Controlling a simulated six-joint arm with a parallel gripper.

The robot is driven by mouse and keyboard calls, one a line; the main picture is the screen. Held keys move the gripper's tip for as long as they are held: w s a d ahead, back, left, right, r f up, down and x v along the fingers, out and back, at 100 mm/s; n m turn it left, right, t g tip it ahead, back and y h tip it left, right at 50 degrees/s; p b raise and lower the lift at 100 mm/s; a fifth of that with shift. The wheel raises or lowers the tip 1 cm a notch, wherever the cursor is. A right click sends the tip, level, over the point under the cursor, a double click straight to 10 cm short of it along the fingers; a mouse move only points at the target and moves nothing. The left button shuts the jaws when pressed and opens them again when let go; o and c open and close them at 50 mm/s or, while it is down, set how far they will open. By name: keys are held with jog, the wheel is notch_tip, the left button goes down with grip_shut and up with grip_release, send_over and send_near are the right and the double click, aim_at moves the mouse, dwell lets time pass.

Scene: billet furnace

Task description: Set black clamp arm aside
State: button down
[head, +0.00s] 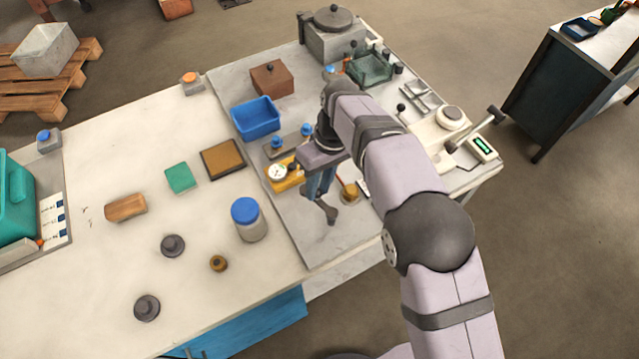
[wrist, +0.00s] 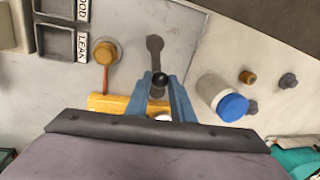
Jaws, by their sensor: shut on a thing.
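The black clamp arm (head: 330,213) is a dark, narrow piece with a rounded end, below my gripper (head: 320,193) in the head view. In the wrist view the clamp arm (wrist: 155,47) extends away from between the blue fingers of my gripper (wrist: 161,83). The fingers are shut on it at its round black knob. Part of it is hidden by the fingers. I cannot tell whether its lower end touches the grey plate. A yellow gauge fixture (head: 285,177) stands just left of my gripper; its yellow body (wrist: 105,103) also shows in the wrist view.
A blue-lidded jar (head: 248,222) stands left of my gripper. A brass-coloured knob (head: 350,191) is close on the right. A blue bin (head: 256,118) and brown box (head: 271,79) stand farther back. The grey plate (head: 335,247) is bare near its front edge.

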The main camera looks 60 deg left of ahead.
jog(key=c, duration=1.5)
grip_release()
jog(key=shift+c, duration=0.2)
jog(key=shift+r, duration=0.1)
notch_tip(320, 180, up, 7)
jog(key=w+b, duration=0.1)
jog(key=b, duration=0.1)
jog(key=shift+w, duration=0.15)
jog(key=shift+a, duration=0.1)
